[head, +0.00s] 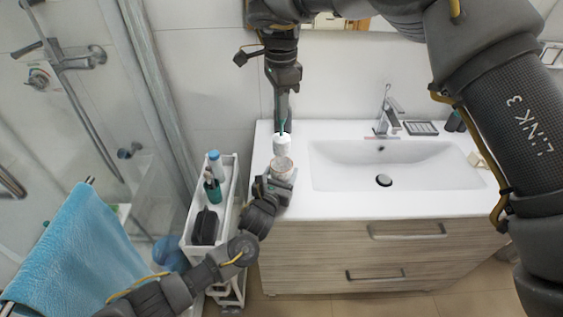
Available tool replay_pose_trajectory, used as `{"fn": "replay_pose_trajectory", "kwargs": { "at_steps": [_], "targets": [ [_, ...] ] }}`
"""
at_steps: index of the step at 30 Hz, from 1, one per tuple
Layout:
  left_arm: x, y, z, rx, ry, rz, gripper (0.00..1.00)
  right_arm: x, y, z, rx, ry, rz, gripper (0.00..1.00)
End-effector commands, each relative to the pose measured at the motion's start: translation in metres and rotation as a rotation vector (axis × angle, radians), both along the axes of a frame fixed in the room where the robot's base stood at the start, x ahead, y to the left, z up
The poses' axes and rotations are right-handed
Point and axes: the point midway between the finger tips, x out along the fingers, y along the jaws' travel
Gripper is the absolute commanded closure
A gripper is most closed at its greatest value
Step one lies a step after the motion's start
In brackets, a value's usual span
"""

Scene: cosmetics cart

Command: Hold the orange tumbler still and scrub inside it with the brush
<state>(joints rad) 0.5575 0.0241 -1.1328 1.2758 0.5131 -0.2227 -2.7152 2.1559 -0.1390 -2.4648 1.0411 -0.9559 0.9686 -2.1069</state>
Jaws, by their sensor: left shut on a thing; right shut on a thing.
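The tumbler (283,166) stands near the left end of the white counter; it looks pale beige here rather than clearly orange. My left gripper (276,180) is shut on it from the front left, low on its side. The brush (282,145) has a white head pointing down and a thin green handle. My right gripper (284,118) comes down from above and is shut on the green handle. The white head is over the tumbler's mouth; I cannot tell whether its tip is inside. My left gripper hides part of the tumbler's lower side.
A white sink basin (346,174) with a faucet (388,112) lies to the right. A white cart (228,193) with bottles and a dark item stands left of the counter. A blue towel (80,252) hangs at the lower left. A beige item (476,160) lies at the counter's right.

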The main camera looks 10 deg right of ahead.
Motion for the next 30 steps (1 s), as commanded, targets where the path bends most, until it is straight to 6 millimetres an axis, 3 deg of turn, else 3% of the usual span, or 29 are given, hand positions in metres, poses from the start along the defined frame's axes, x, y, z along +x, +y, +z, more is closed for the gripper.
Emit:
{"fn": "replay_pose_trajectory", "kwargs": {
  "at_steps": [6, 7, 12, 23, 30],
  "targets": [
    [0.0, 0.0, 0.0, 0.0, 0.0, 0.0, 0.64, 0.0, 0.0, 0.0, 0.0, 0.0, 0.0, 1.0],
    [0.0, 0.0, 0.0, 0.0, 0.0, 0.0, 0.37, 0.0, 0.0, 0.0, 0.0, 0.0, 0.0, 1.0],
    [0.0, 0.0, 0.0, 0.0, 0.0, 0.0, 0.16, 0.0, 0.0, 0.0, 0.0, 0.0, 0.0, 1.0],
    [-0.005, 0.003, -0.001, 0.0, 0.0, 0.0, 0.16, 0.0, 0.0, 0.0, 0.0, 0.0, 0.0, 1.0],
    [-0.042, 0.022, -0.001, 0.0, 0.001, -0.002, 0.16, 0.0, 0.0, 0.0, 0.0, 0.0, 0.0, 1.0]
  ]
}}
